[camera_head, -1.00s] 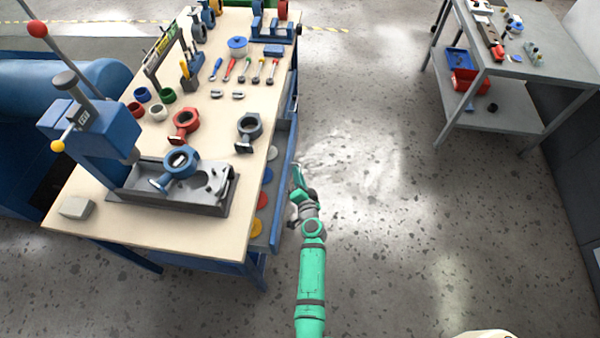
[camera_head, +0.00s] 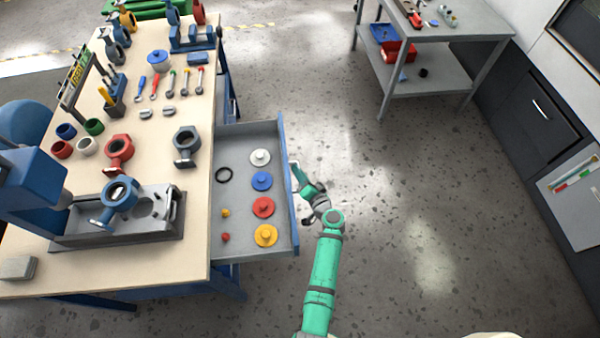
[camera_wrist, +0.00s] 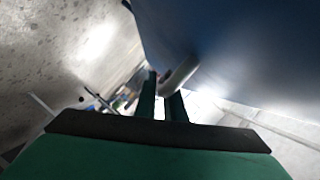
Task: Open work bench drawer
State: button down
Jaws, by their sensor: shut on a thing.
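The work bench drawer (camera_head: 233,241) is pulled well out from the right side of the wooden-topped work bench (camera_head: 172,218). Inside the drawer lie white, blue, red and yellow discs, a black ring and small red and yellow parts. My gripper (camera_head: 297,172) is at the outer side of the drawer's blue front. In the wrist view my gripper's two fingers (camera_wrist: 161,98) are shut around the pale curved drawer handle (camera_wrist: 181,74), which stands off the blue drawer front (camera_wrist: 235,45). The fingertips are partly hidden by the handle.
Valve parts, screwdrivers and a blue press (camera_head: 30,180) stand on the bench top. A grey side table (camera_head: 450,50) with a lower shelf is at the back right. Dark cabinets (camera_head: 530,110) line the right edge. The floor right of my arm is clear.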

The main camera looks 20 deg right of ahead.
jog(key=shift+d, duration=0.2)
jog(key=c, duration=2.1)
grip_release()
jog(key=v, duration=1)
jog(key=shift+s+r, duration=0.15)
jog(key=shift+s, duration=0.25)
jog(key=shift+w, duration=0.1)
